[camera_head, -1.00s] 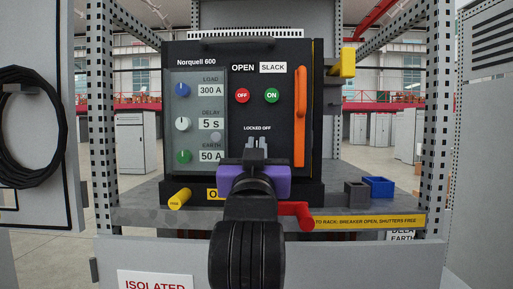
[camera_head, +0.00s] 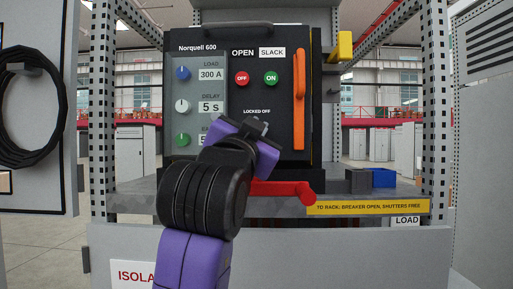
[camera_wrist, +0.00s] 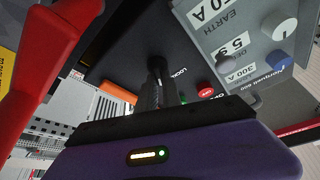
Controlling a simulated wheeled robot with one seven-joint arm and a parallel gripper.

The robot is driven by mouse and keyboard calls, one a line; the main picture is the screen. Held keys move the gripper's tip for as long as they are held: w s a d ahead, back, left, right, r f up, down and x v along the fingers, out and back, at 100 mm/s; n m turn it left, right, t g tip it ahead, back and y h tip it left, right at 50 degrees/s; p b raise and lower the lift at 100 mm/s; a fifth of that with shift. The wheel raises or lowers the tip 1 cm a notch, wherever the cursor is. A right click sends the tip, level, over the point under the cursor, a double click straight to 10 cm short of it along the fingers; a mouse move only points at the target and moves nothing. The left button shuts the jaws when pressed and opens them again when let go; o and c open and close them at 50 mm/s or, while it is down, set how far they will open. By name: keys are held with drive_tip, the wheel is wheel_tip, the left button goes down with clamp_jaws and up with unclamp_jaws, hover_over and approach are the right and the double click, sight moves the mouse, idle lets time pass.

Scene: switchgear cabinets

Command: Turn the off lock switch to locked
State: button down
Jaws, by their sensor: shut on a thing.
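The black breaker panel (camera_head: 235,85) stands upright on a shelf, with a white "LOCKED OFF" label (camera_head: 257,112) below its red OFF and green ON buttons. My gripper (camera_head: 256,125), with its purple body, is at the panel just under that label. It is rolled to the right in the head view. In the wrist view, my gripper's fingers (camera_wrist: 160,92) are shut on the dark lock switch (camera_wrist: 157,65). The switch is mostly hidden by the fingers, and its exact angle cannot be read.
An orange upright handle (camera_head: 299,100) is right of the switch. A red lever (camera_head: 285,189) sticks out below my gripper and looms close in the wrist view (camera_wrist: 35,75). Dial knobs (camera_head: 182,106) are at left. A blue bin (camera_head: 383,178) stands on the shelf at right.

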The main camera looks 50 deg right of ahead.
drive_tip(key=m+g+b, duration=0.2)
drive_tip(key=m, duration=0.2)
drive_tip(key=shift+f, duration=0.2)
drive_tip(key=m+g+b, duration=0.1)
drive_tip(key=m, duration=0.3)
drive_tip(key=shift+r+g, duration=0.1)
drive_tip(key=shift+g, duration=0.3)
drive_tip(key=m+g+y, duration=0.1)
drive_tip(key=m, duration=0.2)
drive_tip(key=shift+d+m, duration=0.1)
drive_tip(key=shift+m, duration=0.3)
drive_tip(key=shift+m+g+y, duration=0.3)
drive_tip(key=shift+m+y, duration=0.3)
drive_tip(key=shift+m, duration=0.6)
drive_tip(key=c, duration=1.5)
unclamp_jaws()
